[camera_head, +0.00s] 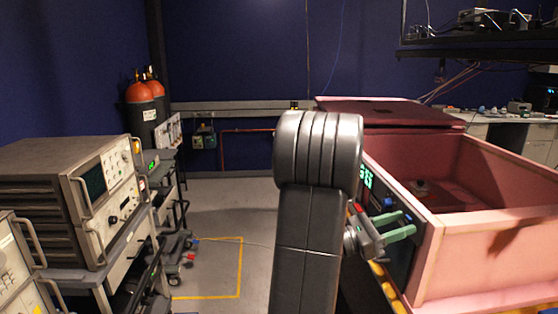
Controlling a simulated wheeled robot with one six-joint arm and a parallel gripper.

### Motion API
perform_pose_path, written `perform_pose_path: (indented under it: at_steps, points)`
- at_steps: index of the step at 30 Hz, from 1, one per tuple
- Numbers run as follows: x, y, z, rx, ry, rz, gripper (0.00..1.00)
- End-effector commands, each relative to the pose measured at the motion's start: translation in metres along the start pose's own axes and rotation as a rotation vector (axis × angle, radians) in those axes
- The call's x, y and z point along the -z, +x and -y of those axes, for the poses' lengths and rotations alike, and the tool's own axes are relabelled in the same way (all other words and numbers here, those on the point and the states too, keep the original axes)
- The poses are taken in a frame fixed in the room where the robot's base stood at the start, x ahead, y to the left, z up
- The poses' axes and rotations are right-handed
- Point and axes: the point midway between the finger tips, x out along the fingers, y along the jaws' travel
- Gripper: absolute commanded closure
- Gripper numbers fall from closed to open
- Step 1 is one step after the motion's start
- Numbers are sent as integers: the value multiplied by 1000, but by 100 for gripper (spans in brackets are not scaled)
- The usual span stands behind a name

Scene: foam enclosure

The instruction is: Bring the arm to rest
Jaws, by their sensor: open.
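My arm rises as a thick dark grey link in the middle of the view, with a rounded joint at its top. My gripper (410,224) shows just right of that link, in front of the near left side of a pink foam enclosure (490,262). Its two green fingers point right and are apart, with nothing seen between them. My arm hides part of the floor and the enclosure's left side.
The enclosure is open on top, with a small dark object (420,188) inside. Instruments (75,190) stand on a cart at left. Orange-topped cylinders (143,100) stand behind. Grey floor (222,215) with a yellow line (240,268) is clear between. A shelf (480,49) hangs upper right.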

Motion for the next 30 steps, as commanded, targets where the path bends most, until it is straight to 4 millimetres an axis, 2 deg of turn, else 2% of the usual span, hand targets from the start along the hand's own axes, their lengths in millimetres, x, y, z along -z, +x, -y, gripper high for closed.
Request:
perform_pose_path:
  at_steps: [5,30]
  points:
    - [1,-14,-1,-3,1,-1,56]
    - [1,-123,-1,-4,1,1,56]
